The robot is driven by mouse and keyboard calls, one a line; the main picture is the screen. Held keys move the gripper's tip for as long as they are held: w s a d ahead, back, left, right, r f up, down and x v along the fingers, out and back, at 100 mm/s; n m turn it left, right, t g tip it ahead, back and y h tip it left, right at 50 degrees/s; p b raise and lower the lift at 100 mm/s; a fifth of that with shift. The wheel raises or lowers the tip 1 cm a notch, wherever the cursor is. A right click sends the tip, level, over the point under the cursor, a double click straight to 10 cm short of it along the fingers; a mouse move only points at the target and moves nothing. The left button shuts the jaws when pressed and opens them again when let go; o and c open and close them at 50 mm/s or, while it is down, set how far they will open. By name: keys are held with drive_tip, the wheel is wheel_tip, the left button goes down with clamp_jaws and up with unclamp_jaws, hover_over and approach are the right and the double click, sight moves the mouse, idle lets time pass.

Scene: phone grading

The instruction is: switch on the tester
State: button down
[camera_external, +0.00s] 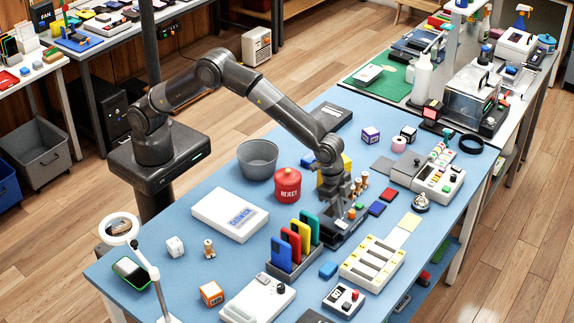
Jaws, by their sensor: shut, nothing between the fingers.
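My gripper (338,212) points down near the middle of the blue table. It is shut and empty, beside or just above a low dark device (338,243) with small coloured buttons. The gripper partly hides this device, and I cannot tell whether they touch. Which device is the tester is not clear from its markings. No switch state is readable.
A rack of coloured phones (292,257) stands close left of my gripper. A red REJECT pot (287,186), a grey bucket (258,159) and a white box (230,214) are further left. A slotted cream tray (372,262) lies in front.

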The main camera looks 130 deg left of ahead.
sight(341, 224)
drive_tip(key=shift+s+f, duration=0.15)
drive_tip(key=shift+f, duration=1)
drive_tip(key=shift+s+f, duration=0.15)
drive_tip(key=shift+f, duration=0.15)
drive_tip(key=shift+w+r, duration=0.3)
drive_tip(key=shift+w, duration=0.45)
